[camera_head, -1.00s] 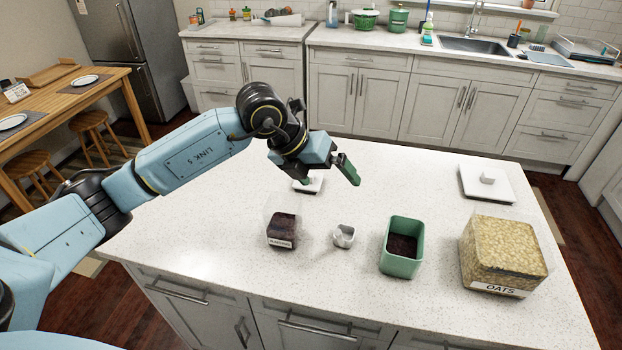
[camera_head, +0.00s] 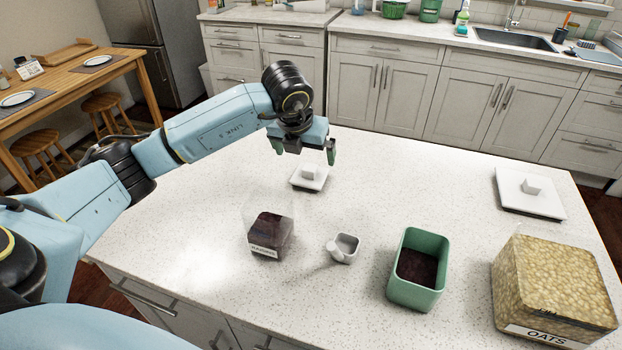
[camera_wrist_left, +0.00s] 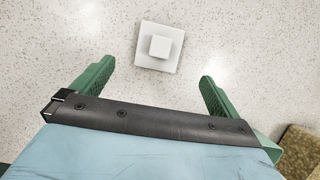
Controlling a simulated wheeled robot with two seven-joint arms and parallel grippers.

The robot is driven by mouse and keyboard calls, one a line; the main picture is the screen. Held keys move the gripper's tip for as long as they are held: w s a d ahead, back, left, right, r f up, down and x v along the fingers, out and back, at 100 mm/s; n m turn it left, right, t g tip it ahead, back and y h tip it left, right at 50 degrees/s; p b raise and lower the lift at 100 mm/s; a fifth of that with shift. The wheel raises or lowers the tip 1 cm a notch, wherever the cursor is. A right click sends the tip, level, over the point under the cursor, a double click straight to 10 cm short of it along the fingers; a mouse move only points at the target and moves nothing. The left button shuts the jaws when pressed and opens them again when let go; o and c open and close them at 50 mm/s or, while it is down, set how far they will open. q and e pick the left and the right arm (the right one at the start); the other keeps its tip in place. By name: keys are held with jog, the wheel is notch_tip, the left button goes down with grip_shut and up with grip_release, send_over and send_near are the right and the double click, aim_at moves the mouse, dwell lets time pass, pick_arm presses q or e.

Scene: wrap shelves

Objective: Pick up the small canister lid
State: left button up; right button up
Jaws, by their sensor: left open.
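The small canister lid (camera_head: 309,177) is a white square plate with a raised square knob, lying on the counter. It also shows in the left wrist view (camera_wrist_left: 159,47), at the top centre, beyond the fingertips and between their lines. My left gripper (camera_head: 305,148) is open and empty above the counter, just behind and above the lid in the head view. Its two green fingers (camera_wrist_left: 155,70) are spread wide in the wrist view and do not touch the lid. My right gripper is not in view.
A small clear canister of dark contents (camera_head: 268,235), a white scoop cup (camera_head: 343,248), a green open container (camera_head: 428,243) and an oats canister (camera_head: 553,290) stand towards the front. A larger white lid (camera_head: 531,193) lies at the right. The counter (camera_head: 420,180) around the small lid is clear.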

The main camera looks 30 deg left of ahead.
aim_at(309, 168)
pick_arm(q)
jog(key=x, duration=1)
jog(key=shift+w+r, duration=0.1)
jog(key=shift+w, duration=0.15)
jog(key=c, duration=1.1)
